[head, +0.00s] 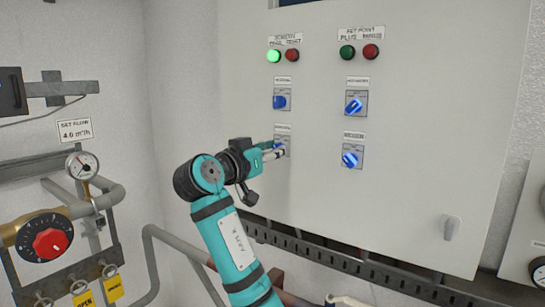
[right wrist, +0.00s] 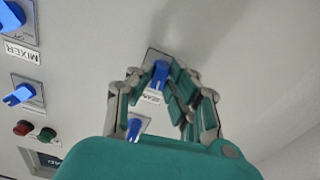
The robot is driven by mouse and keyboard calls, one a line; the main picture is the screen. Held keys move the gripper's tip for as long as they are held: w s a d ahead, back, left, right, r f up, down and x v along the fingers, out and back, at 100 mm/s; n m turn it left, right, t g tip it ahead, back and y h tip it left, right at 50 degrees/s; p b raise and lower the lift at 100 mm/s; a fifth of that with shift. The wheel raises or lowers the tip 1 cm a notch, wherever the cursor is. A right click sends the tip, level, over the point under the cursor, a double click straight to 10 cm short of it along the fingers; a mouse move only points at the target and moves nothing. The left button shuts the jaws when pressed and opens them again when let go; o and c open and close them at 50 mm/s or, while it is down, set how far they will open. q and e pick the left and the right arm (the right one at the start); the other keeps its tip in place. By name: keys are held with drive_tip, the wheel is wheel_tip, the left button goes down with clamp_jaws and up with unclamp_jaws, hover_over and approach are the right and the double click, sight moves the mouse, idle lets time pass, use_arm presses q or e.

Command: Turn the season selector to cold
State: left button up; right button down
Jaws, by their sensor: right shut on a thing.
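The season selector is the lower left blue knob on the white cabinet door, with its plate (head: 286,140) partly hidden behind my right gripper (head: 279,150) in the head view. In the right wrist view its blue knob (right wrist: 160,74) stands between the fingers of my right gripper (right wrist: 162,82), which are closed in on it. The knob looks nearly upright in that view, which is upside down to the panel. Its label is partly covered by a finger, and its position marks are too small to read. My left gripper does not show.
The mixer selector (head: 352,159) is to the right at the same height. Two more blue selectors (head: 280,102) (head: 354,105) sit above, under a lit green lamp (head: 273,56) and several buttons. A dark slotted rail (head: 330,262) runs below the door. Pipes and a gauge (head: 82,165) stand left.

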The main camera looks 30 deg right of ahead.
drive_tip(key=shift+r+n, duration=0.1)
drive_tip(key=shift+n, duration=3.7)
drive_tip(key=c, duration=1.3)
unclamp_jaws()
drive_tip(key=v, duration=1.2)
